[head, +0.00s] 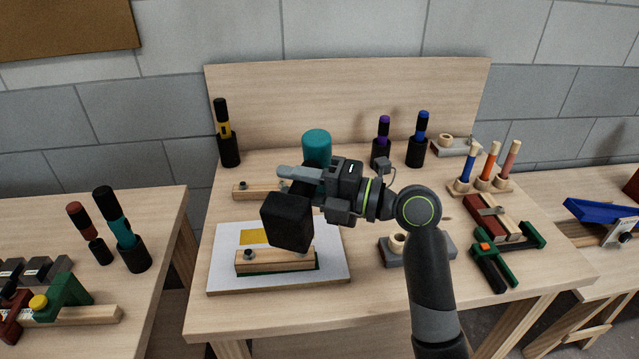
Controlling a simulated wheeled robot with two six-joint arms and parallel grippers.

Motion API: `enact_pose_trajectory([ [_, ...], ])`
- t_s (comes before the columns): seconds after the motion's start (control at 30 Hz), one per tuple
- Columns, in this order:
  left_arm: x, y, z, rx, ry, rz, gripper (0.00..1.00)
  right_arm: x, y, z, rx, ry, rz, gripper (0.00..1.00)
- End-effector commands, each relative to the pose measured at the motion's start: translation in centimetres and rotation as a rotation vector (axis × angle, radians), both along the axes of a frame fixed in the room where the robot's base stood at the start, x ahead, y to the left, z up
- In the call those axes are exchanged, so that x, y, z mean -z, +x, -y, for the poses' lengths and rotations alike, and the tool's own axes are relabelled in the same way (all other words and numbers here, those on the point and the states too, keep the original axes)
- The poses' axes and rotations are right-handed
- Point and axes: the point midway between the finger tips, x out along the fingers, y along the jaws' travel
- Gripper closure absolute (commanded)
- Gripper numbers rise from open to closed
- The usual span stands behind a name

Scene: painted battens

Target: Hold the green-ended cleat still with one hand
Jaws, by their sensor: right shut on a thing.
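A pale wooden cleat (272,261) lies on a white board (335,262) at the front of the middle table. Dark green shows along its lower edge and right end, and knobs or screw heads sit near both ends. A yellow patch (253,237) is on the board behind it. My right gripper (290,187) is shut on a dark block (287,222), which hangs above the cleat and partly hides the board. I cannot tell whether the block touches the cleat. My left gripper is out of view.
A second batten (252,190) lies behind the board. A teal cylinder (316,145) stands behind my gripper. Capped markers in holders (228,148) line the back. Green clamps (489,268) and a grey block with a ring (395,247) lie to the right.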

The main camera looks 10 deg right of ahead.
Motion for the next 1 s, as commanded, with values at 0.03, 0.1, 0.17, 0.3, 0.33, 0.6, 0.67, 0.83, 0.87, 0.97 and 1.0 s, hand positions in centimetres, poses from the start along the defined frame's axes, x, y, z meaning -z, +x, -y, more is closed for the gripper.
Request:
enact_pose_trajectory([
  [0.03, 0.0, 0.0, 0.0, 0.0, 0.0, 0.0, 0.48, -0.8, -0.3, -0.4, -0.061, 0.008, -0.013, 1.0],
  [0.1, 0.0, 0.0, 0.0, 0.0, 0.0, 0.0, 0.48, -1.4, -0.9, -0.8, -0.145, 0.019, -0.043, 1.0],
  [0.17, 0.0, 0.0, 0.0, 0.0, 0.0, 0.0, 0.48, -2.0, -1.4, -1.1, -0.21, 0.025, -0.065, 1.0],
  [0.3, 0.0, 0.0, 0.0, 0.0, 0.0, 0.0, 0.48, -3.2, -2.3, -1.3, -0.332, 0.034, -0.113, 1.0],
  [0.33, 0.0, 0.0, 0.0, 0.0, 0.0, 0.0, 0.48, -3.4, -2.5, -1.3, -0.351, 0.035, -0.12, 1.0],
  [0.6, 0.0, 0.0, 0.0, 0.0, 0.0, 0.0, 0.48, -4.0, -3.2, -1.2, -0.433, 0.04, -0.154, 1.0],
  [0.67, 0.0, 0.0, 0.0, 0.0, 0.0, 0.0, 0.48, -3.6, -3.2, -1.2, -0.435, 0.039, -0.157, 1.0],
  [0.83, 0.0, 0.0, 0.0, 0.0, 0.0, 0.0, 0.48, -2.3, -3.2, -1.2, -0.433, 0.039, -0.157, 1.0],
  [0.87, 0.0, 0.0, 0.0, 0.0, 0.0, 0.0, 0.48, -2.0, -3.2, -1.2, -0.433, 0.039, -0.157, 1.0],
  [0.97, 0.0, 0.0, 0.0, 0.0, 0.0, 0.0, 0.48, -1.3, -3.2, -1.2, -0.432, 0.04, -0.156, 1.0],
  [1.0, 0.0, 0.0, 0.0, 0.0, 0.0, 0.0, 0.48, -1.1, -3.2, -1.2, -0.432, 0.04, -0.155, 1.0],
])
